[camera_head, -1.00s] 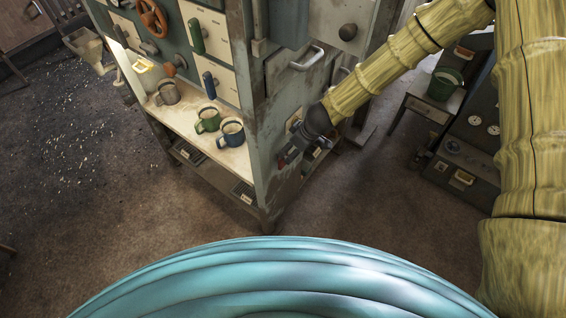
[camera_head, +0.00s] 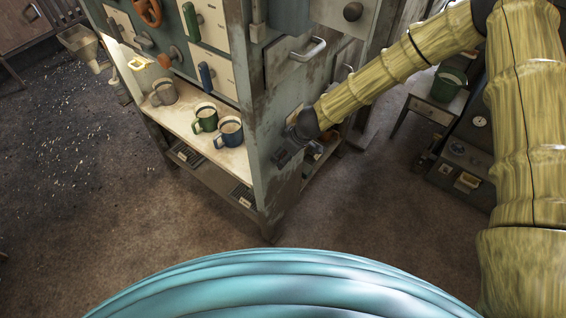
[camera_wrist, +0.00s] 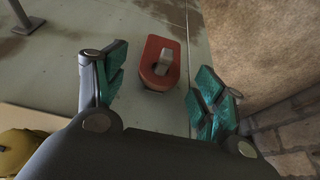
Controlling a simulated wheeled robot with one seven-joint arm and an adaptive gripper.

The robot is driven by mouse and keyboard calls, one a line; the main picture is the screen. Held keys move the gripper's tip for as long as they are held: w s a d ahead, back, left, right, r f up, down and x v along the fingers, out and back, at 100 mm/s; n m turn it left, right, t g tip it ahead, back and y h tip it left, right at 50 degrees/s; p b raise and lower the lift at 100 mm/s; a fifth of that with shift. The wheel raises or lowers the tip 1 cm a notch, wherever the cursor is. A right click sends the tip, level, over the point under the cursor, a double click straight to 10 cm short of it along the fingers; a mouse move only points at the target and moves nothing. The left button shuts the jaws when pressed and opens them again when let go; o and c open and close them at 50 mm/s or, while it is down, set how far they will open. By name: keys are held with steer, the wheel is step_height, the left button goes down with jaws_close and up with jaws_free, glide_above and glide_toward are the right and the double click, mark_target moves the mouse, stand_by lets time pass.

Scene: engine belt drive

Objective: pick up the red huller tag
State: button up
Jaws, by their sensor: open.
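The red huller tag (camera_wrist: 152,77) shows in the wrist view, a red rounded piece with a pale bar across its middle, against the grey-green cabinet side (camera_wrist: 60,75). My gripper (camera_wrist: 160,92) is open, with one teal-padded finger on each side of the tag in the picture. I see no finger touching it. In the head view my gripper (camera_head: 282,158) is beside the cabinet's side panel at the end of my yellow arm. The tag cannot be made out there.
A blue mug (camera_head: 229,133), a green mug (camera_head: 204,118) and a grey mug (camera_head: 163,92) stand on the cabinet's shelf (camera_head: 178,122). A metal drawer handle (camera_head: 308,50) sticks out above my gripper. A green bucket (camera_head: 447,84) stands at the right. The floor in front is clear.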

steer(key=c, duration=0.9)
steer(key=shift+c, duration=0.2)
steer(key=shift+r, duration=0.25)
